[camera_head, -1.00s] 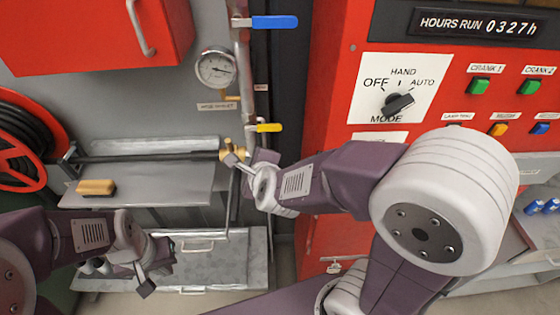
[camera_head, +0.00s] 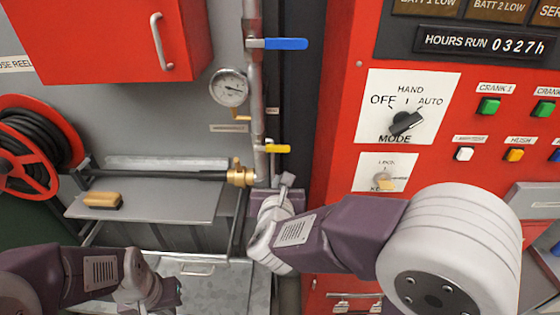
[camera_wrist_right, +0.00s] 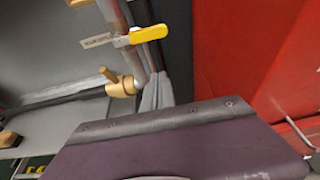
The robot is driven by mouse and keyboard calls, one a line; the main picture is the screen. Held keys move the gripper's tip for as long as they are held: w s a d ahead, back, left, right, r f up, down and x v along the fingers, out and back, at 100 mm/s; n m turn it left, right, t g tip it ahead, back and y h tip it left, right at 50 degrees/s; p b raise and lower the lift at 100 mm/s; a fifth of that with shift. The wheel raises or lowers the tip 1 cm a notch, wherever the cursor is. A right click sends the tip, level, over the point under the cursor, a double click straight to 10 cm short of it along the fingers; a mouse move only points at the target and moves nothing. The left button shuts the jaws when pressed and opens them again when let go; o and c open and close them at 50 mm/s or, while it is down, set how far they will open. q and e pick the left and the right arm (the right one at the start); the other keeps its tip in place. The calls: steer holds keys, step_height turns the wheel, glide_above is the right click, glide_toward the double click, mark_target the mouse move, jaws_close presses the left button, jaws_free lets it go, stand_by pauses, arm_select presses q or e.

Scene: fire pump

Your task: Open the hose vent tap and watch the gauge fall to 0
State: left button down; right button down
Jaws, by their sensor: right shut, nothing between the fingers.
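The round white gauge (camera_head: 229,87) hangs on the grey wall; its needle points to the right, the numbers too small to read. A brass fitting (camera_head: 240,174) with a small tap handle (camera_wrist_right: 108,74) sits at the hose end. A yellow lever (camera_head: 273,148) stands above it on the vertical pipe and shows larger in the right wrist view (camera_wrist_right: 142,36). I cannot read which is labelled the hose vent. My right gripper (camera_head: 287,180) is shut and empty, right of the brass fitting and apart from it. My left gripper (camera_head: 160,293) is low at left, its jaws unclear.
A blue lever (camera_head: 278,44) is higher on the pipe. The red control panel (camera_head: 345,110) with a mode switch (camera_head: 405,122) stands right. A hose reel (camera_head: 30,150) and a shelf (camera_head: 165,205) with a wooden-backed brush (camera_head: 102,200) are left.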

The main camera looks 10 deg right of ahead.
mark_target(272, 149)
steer(key=x, duration=0.8)
steer(key=r+p, duration=0.1)
steer(key=r, duration=0.1)
steer(key=r+p, duration=0.2)
steer(key=shift+s+a, duration=0.1)
steer(key=shift+s, duration=0.15)
